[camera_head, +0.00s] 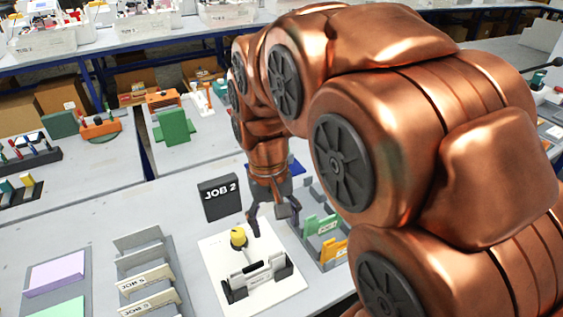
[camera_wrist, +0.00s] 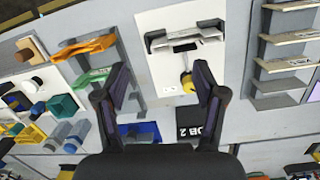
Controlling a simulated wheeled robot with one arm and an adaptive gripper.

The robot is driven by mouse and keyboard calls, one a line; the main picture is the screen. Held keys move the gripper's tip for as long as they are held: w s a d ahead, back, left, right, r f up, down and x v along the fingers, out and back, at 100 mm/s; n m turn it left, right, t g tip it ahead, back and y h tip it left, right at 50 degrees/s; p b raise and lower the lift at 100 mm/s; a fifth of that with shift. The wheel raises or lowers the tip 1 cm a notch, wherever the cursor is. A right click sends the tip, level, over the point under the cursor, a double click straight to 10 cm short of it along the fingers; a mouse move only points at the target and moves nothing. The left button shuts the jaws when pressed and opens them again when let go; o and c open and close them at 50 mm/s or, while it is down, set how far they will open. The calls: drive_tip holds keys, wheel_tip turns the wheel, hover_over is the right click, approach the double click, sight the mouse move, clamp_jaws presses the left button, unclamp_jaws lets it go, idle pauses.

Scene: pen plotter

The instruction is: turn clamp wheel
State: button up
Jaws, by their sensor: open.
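A white base plate (camera_head: 222,262) on the table carries a dark holder with pale card-like pieces (camera_head: 258,277). A small yellow knob (camera_head: 238,238), likely the clamp wheel, stands on the plate behind the holder. In the wrist view the yellow knob (camera_wrist: 187,82) shows just inside the right finger, partly hidden by it. My gripper (camera_head: 274,214) is open and empty, above and a little right of the knob in the head view. In the wrist view my gripper (camera_wrist: 161,76) has its fingers wide apart over the plate edge. I see no contact with the knob.
A black JOB 2 sign (camera_head: 219,197) stands behind the plate. A rack with grey dividers (camera_head: 140,238) is to its left. A tray with green and orange cards (camera_head: 322,225) is to its right. My arm hides much of the right side.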

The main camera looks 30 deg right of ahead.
drive_tip(key=w+d+f+m, duration=0.25)
drive_tip(key=w+d, duration=0.65)
drive_tip(key=w, duration=0.5)
drive_tip(key=w+d+f+m, duration=0.25)
drive_tip(key=w+d, duration=0.65)
drive_tip(key=w, duration=0.5)
drive_tip(key=shift+m+t, duration=0.6)
drive_tip(key=shift+m, duration=0.1)
drive_tip(key=w+d+f, duration=0.2)
drive_tip(key=w+f, duration=0.1)
drive_tip(key=w+d+f, duration=0.3)
drive_tip(key=shift+d, duration=0.3)
drive_tip(key=shift+w+d+f+p, duration=0.3)
drive_tip(key=shift+d+f, duration=0.05)
drive_tip(key=shift+f, duration=0.1)
drive_tip(key=shift+f+p, duration=1.15)
drive_tip(key=shift+f, duration=2.65)
drive_tip(key=c, duration=1.1)
drive_tip(key=shift+a, duration=0.1)
drive_tip(key=shift+c, duration=0.2)
drive_tip(key=shift+f+b, duration=0.1)
drive_tip(key=shift+b, duration=0.25)
